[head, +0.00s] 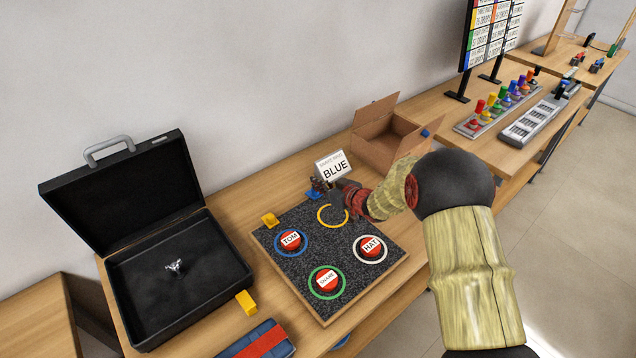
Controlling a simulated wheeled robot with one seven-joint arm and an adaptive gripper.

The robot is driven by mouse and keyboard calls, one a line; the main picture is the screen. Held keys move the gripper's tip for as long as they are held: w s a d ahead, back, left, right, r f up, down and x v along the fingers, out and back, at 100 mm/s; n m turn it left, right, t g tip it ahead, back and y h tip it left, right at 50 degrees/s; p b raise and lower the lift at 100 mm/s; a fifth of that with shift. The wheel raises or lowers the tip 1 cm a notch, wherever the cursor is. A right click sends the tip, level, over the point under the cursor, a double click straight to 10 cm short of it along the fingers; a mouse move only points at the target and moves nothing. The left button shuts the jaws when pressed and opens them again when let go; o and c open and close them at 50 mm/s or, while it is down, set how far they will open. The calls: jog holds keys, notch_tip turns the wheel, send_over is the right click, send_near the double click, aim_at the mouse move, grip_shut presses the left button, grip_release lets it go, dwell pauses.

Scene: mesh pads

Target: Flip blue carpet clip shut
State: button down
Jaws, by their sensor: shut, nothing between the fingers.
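A dark speckled carpet pad (325,242) lies on the wooden bench. A small blue piece (312,195), which looks like the blue clip, shows at the pad's far edge. My gripper (322,187) is dark and small in the head view. It is shut and empty, right beside or over the blue piece. Whether they touch, and whether the clip is open or shut, I cannot tell, as my gripper partly hides it. A yellow clip (270,220) stands at the pad's left corner.
Red buttons labelled TOM (291,240) and HAT (370,247) sit on the pad, with an empty yellow ring (324,222). A "BLUE" sign (333,167) stands just behind my gripper. An open cardboard box (369,149) and an open black case (135,318) flank the pad.

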jog(key=shift+x, duration=0.8)
jog(key=shift+r, duration=0.15)
